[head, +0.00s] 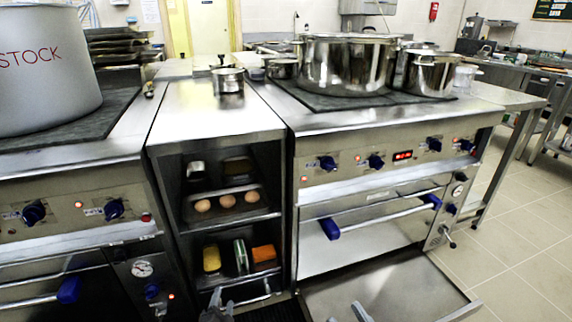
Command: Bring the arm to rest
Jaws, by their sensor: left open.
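My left gripper (222,302) shows at the bottom edge, in front of the lower shelf of the open cabinet. It is open, and I see nothing between its fingers. Only the tips of my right gripper (360,313) show at the bottom edge, in front of the lowered oven door (385,287). I cannot tell whether it is open or shut. Most of both arms is out of view.
A big stockpot (45,75) stands on the left stove. Steel pots (348,65) stand on the right stove. The cabinet shelves hold eggs (227,200) and packages (263,255). Floor (520,250) is clear at the right.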

